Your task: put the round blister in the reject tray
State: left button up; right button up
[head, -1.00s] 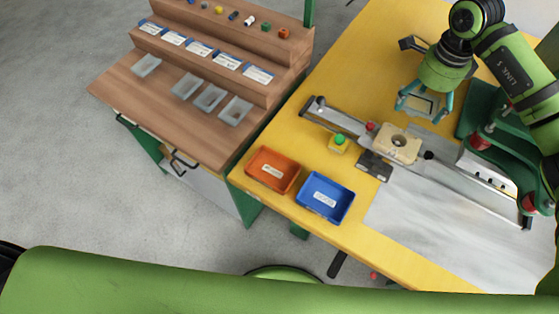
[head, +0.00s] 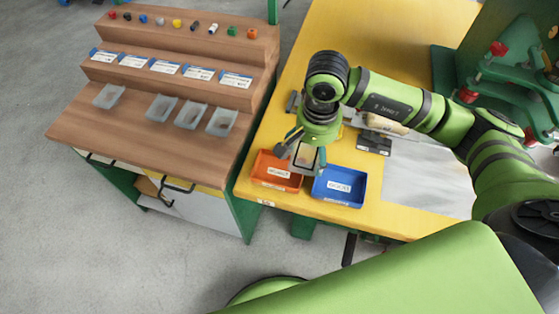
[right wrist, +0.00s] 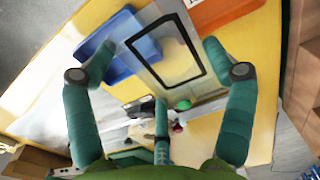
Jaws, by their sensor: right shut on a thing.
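My right gripper (head: 303,150) is shut on a clear blister pack (head: 305,160) and holds it over the orange tray's right side, near the blue tray. In the right wrist view, the pack (right wrist: 165,50) sits tilted between the two fingers. It has a dark, rounded rectangular outline; I cannot make out a round cavity. The orange tray (head: 262,170) lies on the yellow table (head: 300,207) and carries a white label too small to read. In the right wrist view the orange tray (right wrist: 225,12) is at the upper right. My left gripper is out of view.
A blue tray (head: 341,203) stands right of the orange one. The clamp fixture with a beige block (head: 384,124) is behind my right arm. A brown stepped bench (head: 130,130) at left holds several clear bins. A green press (head: 510,75) stands at the right.

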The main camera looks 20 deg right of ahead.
jog(key=w+a+f, duration=0.2)
jog(key=a, duration=0.1)
jog(key=w+a+f+p, duration=0.1)
jog(key=a, duration=0.1)
jog(key=shift+w+a+f, duration=0.1)
jog(key=shift+f, duration=0.15)
jog(key=shift+a+f, duration=0.15)
jog(key=shift+f, duration=0.05)
notch_tip(320, 180, down, 4)
jog(key=shift+w+r+p, duration=0.1)
jog(key=shift+p, duration=0.65)
jog(key=shift+f, duration=0.2)
jog(key=o, duration=0.6)
